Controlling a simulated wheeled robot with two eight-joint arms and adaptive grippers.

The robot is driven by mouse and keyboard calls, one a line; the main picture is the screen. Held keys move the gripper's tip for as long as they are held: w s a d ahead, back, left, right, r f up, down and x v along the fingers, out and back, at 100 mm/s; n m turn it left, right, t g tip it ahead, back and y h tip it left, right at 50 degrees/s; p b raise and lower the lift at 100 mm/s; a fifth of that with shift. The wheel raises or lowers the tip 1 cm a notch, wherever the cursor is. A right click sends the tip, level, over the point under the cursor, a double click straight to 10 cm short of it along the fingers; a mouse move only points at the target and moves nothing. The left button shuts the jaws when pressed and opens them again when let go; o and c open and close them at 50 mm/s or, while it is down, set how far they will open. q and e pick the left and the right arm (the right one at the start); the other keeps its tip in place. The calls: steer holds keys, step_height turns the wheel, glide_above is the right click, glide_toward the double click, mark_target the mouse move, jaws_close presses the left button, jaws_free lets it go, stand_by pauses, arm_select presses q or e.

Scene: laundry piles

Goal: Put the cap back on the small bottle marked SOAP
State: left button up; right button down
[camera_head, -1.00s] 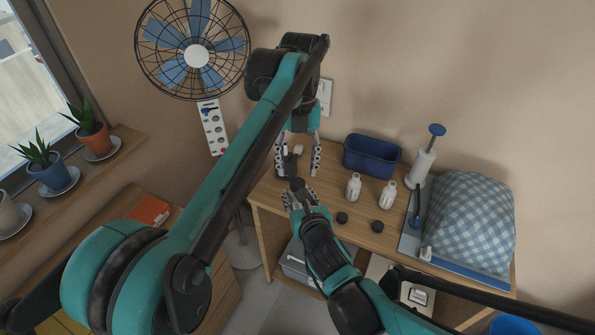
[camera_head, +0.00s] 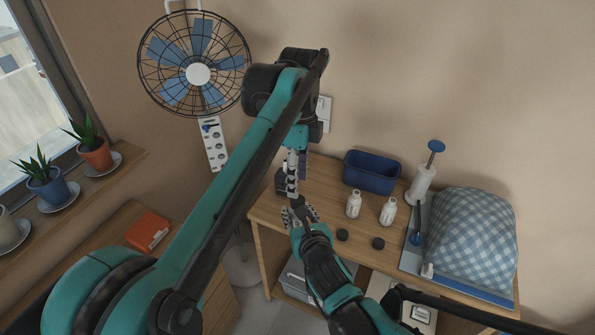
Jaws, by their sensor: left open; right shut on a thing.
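Two small white bottles, one on the left (camera_head: 354,205) and one on the right (camera_head: 388,211), stand upright on the wooden table; their labels are too small to read. Two dark round caps, one on the left (camera_head: 343,235) and one on the right (camera_head: 378,243), lie in front of them. My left gripper (camera_head: 293,182) is open above the table's left part, its fingers nearly edge-on. My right gripper (camera_head: 299,211) is just below it in the picture, shut on a small dark thing, mostly hidden. I cannot tell whether the grippers touch.
A blue bin (camera_head: 371,172) stands at the table's back. A dark object (camera_head: 282,181) is partly hidden behind my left gripper. The table's middle front is fairly clear.

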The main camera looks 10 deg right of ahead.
arm_select(q)
steer(key=n, duration=0.7)
steer(key=shift+r+n, duration=0.3)
steer(key=n, duration=0.7)
steer(key=shift+r+t, duration=0.2)
steer(key=shift+t, duration=0.1)
steer(key=n, duration=0.7)
steer(key=shift+s+r, duration=0.1)
steer(key=shift+r, duration=0.15)
steer(key=n, duration=0.4)
steer(key=shift+r, duration=0.15)
steer(key=n, duration=0.4)
steer(key=shift+r+t, duration=0.15)
steer(key=shift+t, duration=0.15)
steer(key=shift+f, duration=4.05)
